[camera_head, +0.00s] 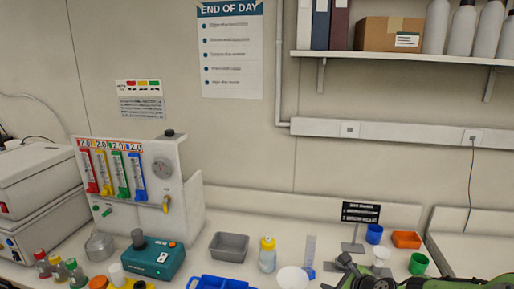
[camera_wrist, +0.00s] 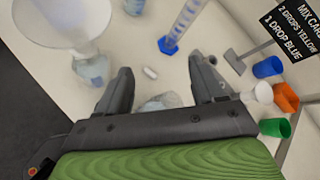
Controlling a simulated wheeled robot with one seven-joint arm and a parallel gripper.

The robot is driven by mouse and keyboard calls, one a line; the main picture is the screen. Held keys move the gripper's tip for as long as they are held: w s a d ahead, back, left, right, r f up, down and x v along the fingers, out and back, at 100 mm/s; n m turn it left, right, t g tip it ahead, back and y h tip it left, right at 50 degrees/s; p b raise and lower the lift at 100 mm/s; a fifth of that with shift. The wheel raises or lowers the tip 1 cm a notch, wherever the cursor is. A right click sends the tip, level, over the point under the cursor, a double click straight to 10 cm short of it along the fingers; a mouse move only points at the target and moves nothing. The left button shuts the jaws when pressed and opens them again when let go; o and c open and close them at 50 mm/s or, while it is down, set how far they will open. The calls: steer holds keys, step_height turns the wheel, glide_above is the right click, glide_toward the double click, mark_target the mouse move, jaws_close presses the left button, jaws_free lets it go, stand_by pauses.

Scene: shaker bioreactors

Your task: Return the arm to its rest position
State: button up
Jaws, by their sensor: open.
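My gripper (camera_wrist: 163,82) shows in the wrist view with its two dark fingers spread apart, open and with nothing clasped. Beyond the fingertips lies the pale bench top (camera_wrist: 145,45). In the head view, green and dark parts of my arm show at the bottom right edge; the fingers cannot be made out there.
A white funnel (camera_head: 292,278), wash bottle (camera_head: 267,254) and graduated cylinder (camera_head: 310,255) stand left of my arm. A shelf (camera_head: 400,57) hangs above.

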steer(key=s+a+r+n+g+h+b, duration=0.35)
steer(key=s+a+n, duration=0.35)
steer(key=s+n, duration=0.55)
steer(key=s+r+n+b, duration=0.1)
steer(key=s+n+b, duration=0.1)
steer(key=s+n, duration=0.4)
steer(key=s+r+n+g+b, duration=0.1)
steer(key=s+n, duration=0.6)
steer(key=s, duration=0.9)
steer(key=shift+a+r+b, duration=0.15)
steer(key=shift+r+b, duration=0.65)
